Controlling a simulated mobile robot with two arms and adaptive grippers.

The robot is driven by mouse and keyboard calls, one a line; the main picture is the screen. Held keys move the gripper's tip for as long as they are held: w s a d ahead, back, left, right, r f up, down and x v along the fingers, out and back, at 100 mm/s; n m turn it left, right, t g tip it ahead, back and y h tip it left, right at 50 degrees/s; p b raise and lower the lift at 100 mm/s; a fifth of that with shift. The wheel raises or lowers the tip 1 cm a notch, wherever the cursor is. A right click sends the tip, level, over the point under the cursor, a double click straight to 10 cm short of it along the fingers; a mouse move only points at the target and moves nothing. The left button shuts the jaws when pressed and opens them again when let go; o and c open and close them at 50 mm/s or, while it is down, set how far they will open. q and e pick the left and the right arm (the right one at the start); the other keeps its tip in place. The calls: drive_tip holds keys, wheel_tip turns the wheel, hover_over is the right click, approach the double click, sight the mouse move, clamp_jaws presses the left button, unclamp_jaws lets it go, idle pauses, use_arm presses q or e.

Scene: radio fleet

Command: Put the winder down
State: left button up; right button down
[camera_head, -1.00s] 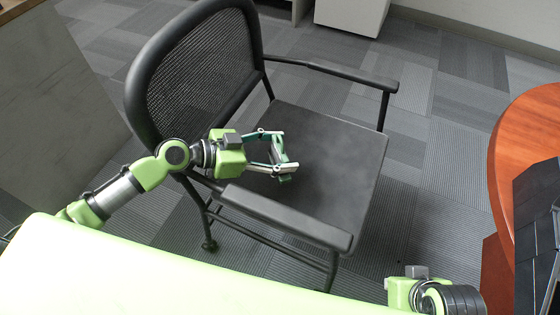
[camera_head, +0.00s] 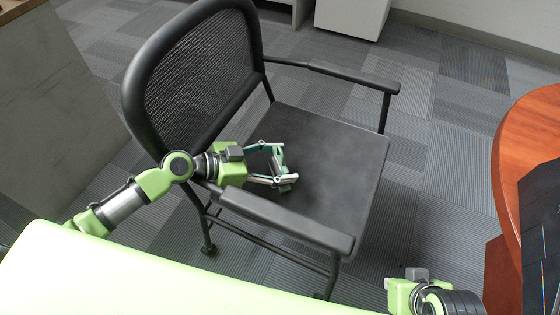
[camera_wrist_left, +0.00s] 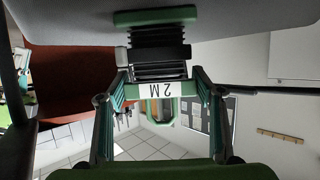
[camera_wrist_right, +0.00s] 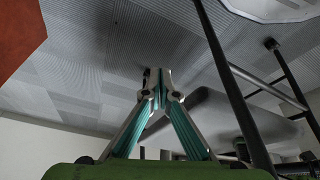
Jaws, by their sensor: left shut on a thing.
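The winder (camera_wrist_left: 158,65) shows in the left wrist view as a ribbed black body with green end pieces and a white label reading "2 M" upside down. My left gripper (camera_wrist_left: 158,92) is shut on it, one finger on each side. In the head view, the left gripper (camera_head: 283,170) is over the black chair seat (camera_head: 335,165), and the winder is a small dark green shape (camera_head: 281,160) at its fingertips. I cannot tell whether the winder touches the seat. My right gripper (camera_wrist_right: 157,88) is shut and empty in the right wrist view; its fingers are hidden in the head view.
The chair's near armrest (camera_head: 290,222) passes just in front of my left gripper, and the mesh backrest (camera_head: 200,85) stands behind it at the left. The seat's right part is bare. A reddish wooden table (camera_head: 530,135) is at the right. Grey carpet (camera_head: 450,150) lies between.

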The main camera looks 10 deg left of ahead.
sight(278, 163)
use_arm(q)
drive_tip(key=o, duration=0.9)
use_arm(e)
drive_tip(key=shift+w+r, duration=0.1)
drive_tip(key=shift+w, duration=0.3)
drive_tip(key=shift+s, duration=0.15)
use_arm(q)
drive_tip(key=shift+r, duration=0.15)
drive_tip(key=v, duration=0.6)
drive_tip(key=shift+v, duration=0.75)
use_arm(e)
drive_tip(key=shift+s+d+f, duration=0.1)
drive_tip(key=shift+s+f, duration=0.15)
drive_tip(key=shift+s, duration=0.3)
